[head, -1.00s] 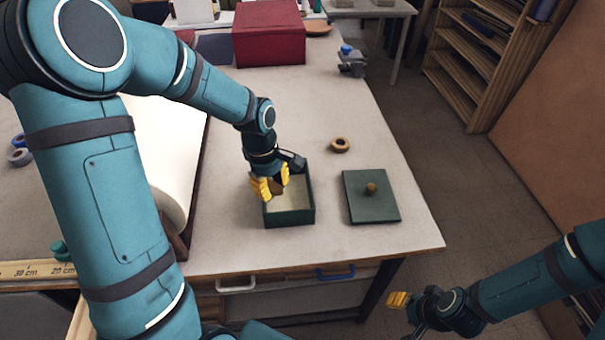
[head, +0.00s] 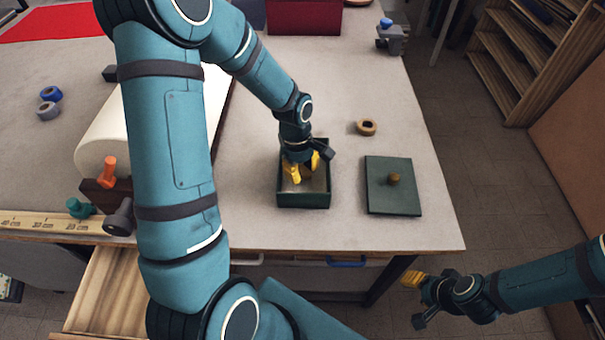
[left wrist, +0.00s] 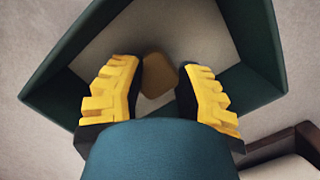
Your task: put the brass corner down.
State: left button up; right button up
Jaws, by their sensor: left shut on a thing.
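My left gripper (head: 302,170) reaches down inside the open dark green box (head: 305,201), its yellow fingertips below the rim level. It is shut on the brass corner, a small tan-brown piece (left wrist: 156,76) that shows between the two yellow fingers in the left wrist view. Its lower part sits close to the pale box floor; I cannot tell whether it touches. The box walls also show around the fingers in the left wrist view (left wrist: 85,55). My right gripper (head: 420,299) hangs off the table at the lower right, fingers apart and empty.
A green lid with a knob (head: 393,200) lies right of the box. A tan ring (head: 366,127) lies behind the lid. A white roll (head: 112,135) and a ruler (head: 50,223) are at left. A drawer (head: 108,290) stands open at the lower left.

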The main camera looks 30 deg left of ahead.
pick_arm(q)
notch_tip(320, 180, down, 2)
jog(key=shift+w, duration=0.1)
jog(key=shift+f, duration=0.15)
jog(key=o, duration=0.8)
jog(key=shift+o, duration=0.2)
jog(key=shift+r, duration=0.3)
notch_tip(320, 180, up, 12)
jog(key=a+p, duration=0.1)
jog(key=shift+w+a, duration=0.15)
jog(key=shift+a, duration=0.25)
